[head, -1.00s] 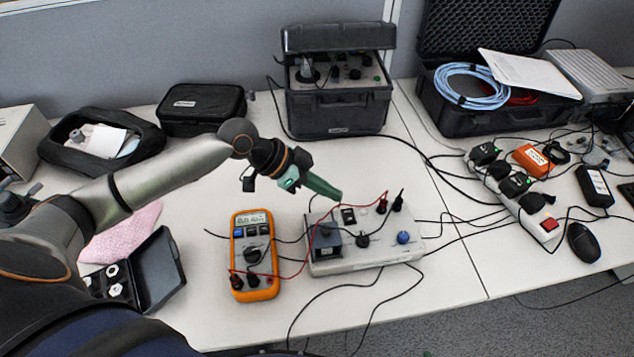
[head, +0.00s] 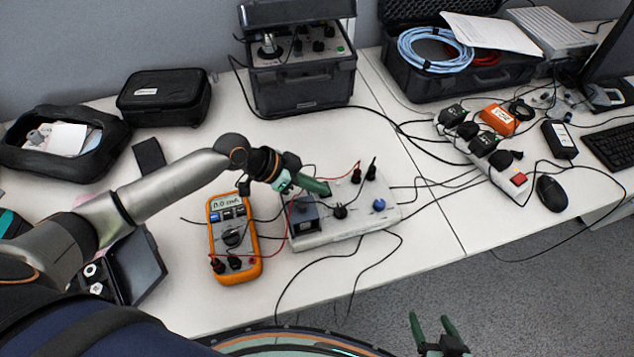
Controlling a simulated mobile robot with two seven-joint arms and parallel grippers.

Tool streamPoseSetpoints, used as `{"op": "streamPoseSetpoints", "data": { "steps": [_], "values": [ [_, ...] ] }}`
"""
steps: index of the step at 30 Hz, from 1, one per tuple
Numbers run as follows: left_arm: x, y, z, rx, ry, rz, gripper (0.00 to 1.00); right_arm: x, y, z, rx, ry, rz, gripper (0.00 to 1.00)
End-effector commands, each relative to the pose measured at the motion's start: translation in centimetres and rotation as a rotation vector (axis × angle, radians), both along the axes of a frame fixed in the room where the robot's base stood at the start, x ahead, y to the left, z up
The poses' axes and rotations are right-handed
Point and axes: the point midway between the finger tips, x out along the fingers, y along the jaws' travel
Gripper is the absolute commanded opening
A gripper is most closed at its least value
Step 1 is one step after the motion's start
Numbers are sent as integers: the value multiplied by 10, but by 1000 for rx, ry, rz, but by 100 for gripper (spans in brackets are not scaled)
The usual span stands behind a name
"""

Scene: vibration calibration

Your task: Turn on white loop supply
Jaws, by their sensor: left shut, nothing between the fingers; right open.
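The white loop supply (head: 350,230) is a light box on the table with a blue knob (head: 379,205), a black knob (head: 340,211), a dark meter block (head: 305,215) and red and black plugs along its back. My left gripper (head: 326,190) is shut and empty, with its green fingertips over the back left part of the box top. The switch area there is hidden behind the fingers, and I cannot tell whether they touch it. My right gripper (head: 436,330) is open and empty at the bottom edge, in front of the table over the floor.
An orange multimeter (head: 232,238) lies left of the box, joined by leads. A black cased instrument (head: 302,85) stands behind. A power strip (head: 490,160) and mouse (head: 551,194) are at right. Cables cross the table around the box.

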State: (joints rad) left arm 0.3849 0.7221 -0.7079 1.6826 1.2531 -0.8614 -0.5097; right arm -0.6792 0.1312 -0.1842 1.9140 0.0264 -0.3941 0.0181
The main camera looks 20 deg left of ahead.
Motion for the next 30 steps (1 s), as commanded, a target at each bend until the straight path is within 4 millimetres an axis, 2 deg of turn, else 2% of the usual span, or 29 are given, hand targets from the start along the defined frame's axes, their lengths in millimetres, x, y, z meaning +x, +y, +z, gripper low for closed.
{"op": "streamPoseSetpoints", "data": {
  "steps": [12, 19, 30],
  "values": [
    [2, 2, -4, 4, 5, 0, 0, 0, 0, -3, 0, 0, 0, 74],
    [11, 9, -1, 4, 2, 2, 0, 0, 0, -8, 0, 0, 0, 74],
    [12, 9, 2, 1, 2, 0, 0, 0, 0, -6, 0, 0, 0, 74]
  ]
}}
